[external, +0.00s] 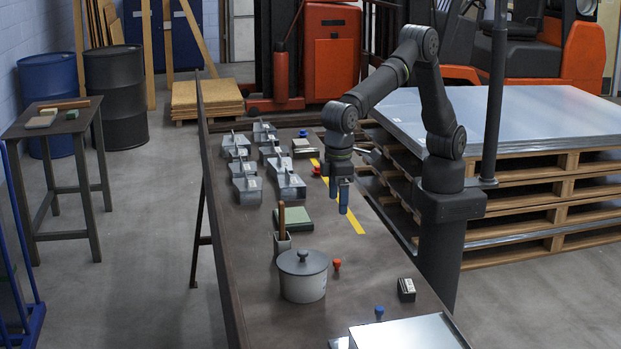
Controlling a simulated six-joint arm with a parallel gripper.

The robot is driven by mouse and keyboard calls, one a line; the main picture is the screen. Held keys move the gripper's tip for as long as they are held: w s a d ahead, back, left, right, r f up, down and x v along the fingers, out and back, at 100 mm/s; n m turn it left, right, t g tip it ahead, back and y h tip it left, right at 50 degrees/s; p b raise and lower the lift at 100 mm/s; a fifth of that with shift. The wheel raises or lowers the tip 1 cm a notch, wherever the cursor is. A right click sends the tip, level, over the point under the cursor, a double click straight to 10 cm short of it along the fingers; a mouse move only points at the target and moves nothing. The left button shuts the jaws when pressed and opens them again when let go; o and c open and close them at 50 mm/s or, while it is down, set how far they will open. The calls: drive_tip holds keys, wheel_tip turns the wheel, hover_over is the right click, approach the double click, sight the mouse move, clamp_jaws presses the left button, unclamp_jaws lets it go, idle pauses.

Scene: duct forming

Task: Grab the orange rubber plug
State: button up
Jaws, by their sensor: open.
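A small orange plug (336,264) stands on the dark workbench (255,262), just right of a grey lidded pot (303,280).
A blue-topped plug (379,312), a dark block (406,289) and a metal sheet (408,334) are at the near end. Several metal duct pieces (247,185) stand farther back.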

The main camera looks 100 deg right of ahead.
drive_tip(key=c, duration=0.6)
drive_tip(key=m, duration=2)
hover_over(337, 260)
drive_tip(key=f, duration=1.2)
drive_tip(key=shift+w+a+f, duration=0.25)
drive_tip(key=shift+a+f, duration=0.05)
drive_tip(key=shift+f, duration=0.05)
drive_tip(key=shift+s+d+f, duration=0.15)
drive_tip(key=shift+f, duration=1.15)
drive_tip(key=shift+s+d+f, duration=0.1)
drive_tip(key=shift+f, duration=1.2)
